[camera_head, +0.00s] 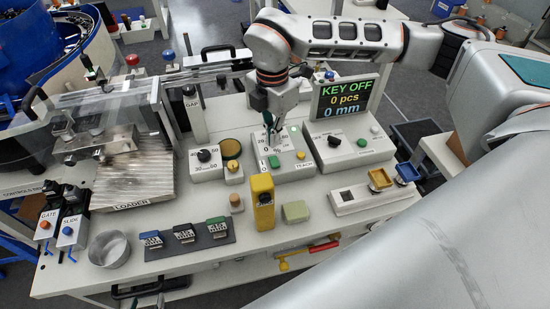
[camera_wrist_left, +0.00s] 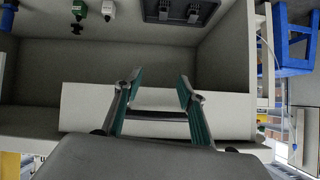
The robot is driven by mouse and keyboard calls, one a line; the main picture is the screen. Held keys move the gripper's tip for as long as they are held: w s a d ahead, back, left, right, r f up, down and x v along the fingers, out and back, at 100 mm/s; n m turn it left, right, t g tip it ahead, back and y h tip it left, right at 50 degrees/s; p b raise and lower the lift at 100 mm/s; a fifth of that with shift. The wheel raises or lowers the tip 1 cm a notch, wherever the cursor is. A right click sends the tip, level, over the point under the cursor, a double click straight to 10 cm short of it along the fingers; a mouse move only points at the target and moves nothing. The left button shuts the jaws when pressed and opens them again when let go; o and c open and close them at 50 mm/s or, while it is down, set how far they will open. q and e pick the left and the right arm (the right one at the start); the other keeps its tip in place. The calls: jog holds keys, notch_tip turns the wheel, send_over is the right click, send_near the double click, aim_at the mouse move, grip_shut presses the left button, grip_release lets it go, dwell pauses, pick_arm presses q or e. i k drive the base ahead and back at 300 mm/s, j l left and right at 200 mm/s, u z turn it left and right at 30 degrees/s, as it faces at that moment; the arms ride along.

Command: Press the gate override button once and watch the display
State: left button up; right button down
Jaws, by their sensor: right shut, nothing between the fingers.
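A small box labelled GATE (camera_head: 47,226) with an orange button stands at the bench's left end; no wording "override" is legible. The display (camera_head: 345,99) stands behind the bench's middle and reads KEY OFF, 0 pcs, 0 mm. My right gripper (camera_head: 269,138) is shut and empty, pointing down over the middle control box with a dial and green button; whether it touches is unclear. My left gripper (camera_wrist_left: 158,85) is open and empty in the left wrist view, facing a grey recess.
Beside GATE is a SLIDE box (camera_head: 71,232). A metal cup (camera_head: 109,249), a tray of connectors (camera_head: 190,238), a yellow block (camera_head: 263,203) and a light green block (camera_head: 295,211) occupy the front. The loader (camera_head: 133,180) stands left. My right arm spans the back right.

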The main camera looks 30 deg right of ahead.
aim_at(44, 225)
jog(key=k, duration=1)
